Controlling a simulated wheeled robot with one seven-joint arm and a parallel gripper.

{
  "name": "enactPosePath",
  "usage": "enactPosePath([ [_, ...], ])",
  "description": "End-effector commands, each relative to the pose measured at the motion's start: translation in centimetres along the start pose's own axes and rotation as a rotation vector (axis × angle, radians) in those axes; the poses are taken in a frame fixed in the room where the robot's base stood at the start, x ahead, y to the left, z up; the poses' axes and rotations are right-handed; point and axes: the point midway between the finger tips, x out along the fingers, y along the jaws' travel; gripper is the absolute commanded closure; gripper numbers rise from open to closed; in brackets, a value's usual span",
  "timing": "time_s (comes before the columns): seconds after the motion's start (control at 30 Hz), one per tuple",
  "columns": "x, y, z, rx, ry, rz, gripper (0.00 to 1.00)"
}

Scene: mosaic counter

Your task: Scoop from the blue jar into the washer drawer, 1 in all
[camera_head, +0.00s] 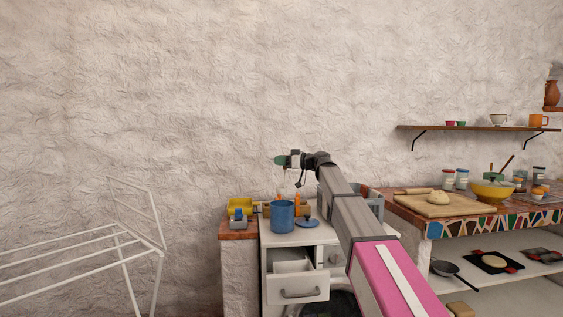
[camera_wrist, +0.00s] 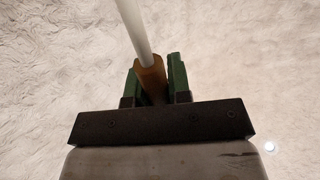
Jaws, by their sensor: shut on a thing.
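The blue jar (camera_head: 282,217) stands upright and open on top of the white washer. A blue lid (camera_head: 308,223) lies just right of it. The washer drawer (camera_head: 298,289) is pulled open below, at the washer's front left. My gripper (camera_head: 282,160) is raised above and behind the jar, against the wall. In the wrist view my gripper (camera_wrist: 156,82) is shut on a brown handle (camera_wrist: 152,77) with a pale shaft (camera_wrist: 134,28), seemingly the scoop. The scoop's bowl is out of the wrist view, and I cannot make it out in the head view. The jar's contents are hidden.
A white drying rack (camera_head: 125,240) stands at left. At right, a mosaic counter (camera_head: 470,222) holds a board with dough (camera_head: 438,198) and a yellow bowl (camera_head: 491,191). A shelf (camera_head: 480,128) is above it.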

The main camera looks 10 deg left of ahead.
Motion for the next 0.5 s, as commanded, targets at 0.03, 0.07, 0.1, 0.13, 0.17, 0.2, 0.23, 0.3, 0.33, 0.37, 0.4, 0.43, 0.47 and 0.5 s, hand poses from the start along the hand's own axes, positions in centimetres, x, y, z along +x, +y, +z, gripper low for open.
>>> enactPosePath([
  [0.03, 0.0, 0.0, 0.4, 0.001, 0.000, 0.000, 1.00],
  [0.07, 0.0, 0.0, 0.6, 0.001, 0.000, 0.000, 1.00],
  [0.1, 0.0, 0.0, 0.9, 0.001, 0.000, 0.000, 1.00],
  [0.13, 0.0, 0.0, 1.1, 0.000, 0.000, 0.001, 1.00],
  [0.17, 0.0, -0.1, 1.4, 0.000, 0.000, 0.001, 1.00],
  [0.2, 0.0, 0.0, 1.7, 0.000, 0.000, 0.001, 1.00],
  [0.23, 0.0, 0.0, 2.0, 0.000, 0.000, 0.001, 1.00],
  [0.3, 0.0, 0.0, 2.6, 0.000, 0.000, 0.001, 1.00],
  [0.33, 0.0, 0.0, 2.9, 0.001, 0.000, 0.001, 1.00],
  [0.37, 0.0, 0.0, 3.1, 0.001, 0.000, 0.001, 1.00],
  [0.4, 0.0, 0.0, 3.5, 0.001, 0.000, 0.001, 1.00],
  [0.43, 0.0, 0.0, 3.7, 0.001, -0.001, 0.001, 1.00],
  [0.47, 0.0, 0.0, 4.0, 0.000, -0.001, 0.001, 1.00],
  [0.5, 0.0, 0.0, 4.3, 0.000, 0.000, 0.001, 1.00],
])
